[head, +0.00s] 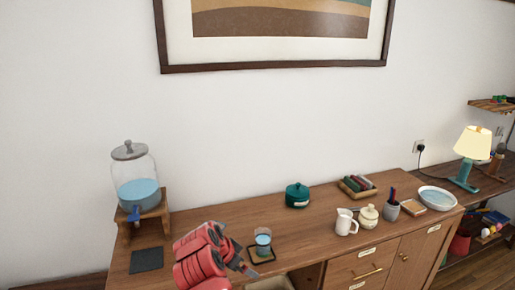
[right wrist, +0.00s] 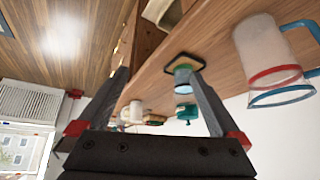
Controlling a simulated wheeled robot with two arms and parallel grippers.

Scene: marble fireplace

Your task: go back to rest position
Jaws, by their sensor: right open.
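My right gripper (head: 245,262) is open and empty, low over the wooden cabinet top (head: 225,216), just left of a glass of blue liquid (head: 263,241). The glass stands upright on a dark square coaster (head: 261,255). In the right wrist view the open fingers (right wrist: 158,75) spread apart, and the glass (right wrist: 183,76) shows beyond them near the right finger. Nothing is between the fingers. My red right arm covers part of the cabinet top in the head view. My left gripper is not in view.
A drink dispenser (head: 138,192) on a wooden stand is at left, beside a dark mat (head: 146,260). A green pot (head: 297,195), a white pitcher (head: 345,222) and a lamp (head: 472,146) stand to the right. A clear jug (right wrist: 270,55) shows in the right wrist view.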

